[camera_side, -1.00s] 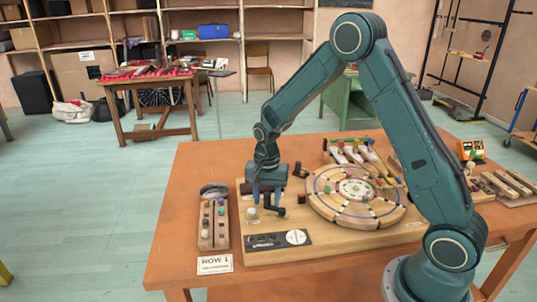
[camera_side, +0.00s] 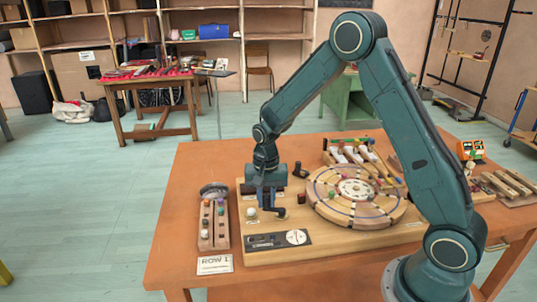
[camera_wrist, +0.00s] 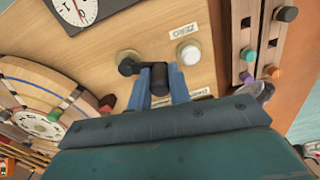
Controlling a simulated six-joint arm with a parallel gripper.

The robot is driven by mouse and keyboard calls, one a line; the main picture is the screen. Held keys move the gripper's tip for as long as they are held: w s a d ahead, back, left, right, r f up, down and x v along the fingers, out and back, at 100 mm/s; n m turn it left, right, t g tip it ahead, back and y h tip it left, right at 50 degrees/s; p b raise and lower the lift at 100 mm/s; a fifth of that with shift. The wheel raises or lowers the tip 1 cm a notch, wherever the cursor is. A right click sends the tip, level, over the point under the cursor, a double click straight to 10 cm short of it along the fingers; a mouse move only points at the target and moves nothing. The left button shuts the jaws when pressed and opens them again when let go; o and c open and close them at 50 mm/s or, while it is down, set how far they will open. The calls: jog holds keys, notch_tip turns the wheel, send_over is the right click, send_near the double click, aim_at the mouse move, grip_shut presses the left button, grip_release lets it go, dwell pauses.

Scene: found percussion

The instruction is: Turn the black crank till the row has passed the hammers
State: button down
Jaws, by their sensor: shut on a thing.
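The black crank (camera_side: 280,213) stands on the wooden board left of the round turntable (camera_side: 318,205). My gripper (camera_side: 266,203) points down over it. In the wrist view my two blue fingers (camera_wrist: 160,84) are on either side of the crank's black knob (camera_wrist: 158,76), shut on it. The crank's arm runs left from the knob to its hub. The turntable has a pale centre and coloured pegs near its rim, and it is partly cut off in the wrist view (camera_wrist: 50,80). The row of hammers (camera_side: 352,153) is behind the turntable, partly hidden by my arm.
A white knob (camera_wrist: 188,53) is beside the crank. A wooden peg rack (camera_side: 213,240) stands at the left with a ROW 1 card (camera_side: 215,265) before it. A black plate with a white dial (camera_side: 297,237) is at the board's front. The orange table's front left is clear.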

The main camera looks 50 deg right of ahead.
jog(key=n, duration=0.1)
jog(key=a+n, duration=0.1)
jog(key=n, duration=0.1)
jog(key=shift+s+a+n, duration=0.1)
jog(key=shift+s+n, duration=0.2)
jog(key=shift+s, duration=0.1)
jog(key=n, duration=0.2)
jog(key=s+a+n, duration=0.1)
jog(key=n, duration=0.1)
jog(key=shift+s+n, duration=0.2)
jog(key=shift+n, duration=0.1)
jog(key=n, duration=0.1)
jog(key=s+n, duration=0.1)
jog(key=n, duration=0.1)
jog(key=shift+s+a+n, duration=0.15)
jog(key=shift+s+n, duration=0.05)
jog(key=shift+n, duration=0.1)
jog(key=shift+s+n, duration=0.4)
jog(key=shift+n, duration=0.55)
jog(key=shift+s+n, duration=0.35)
jog(key=shift+n, duration=0.6)
jog(key=c, duration=1.3)
grip_release()
jog(key=shift+r, duration=0.15)
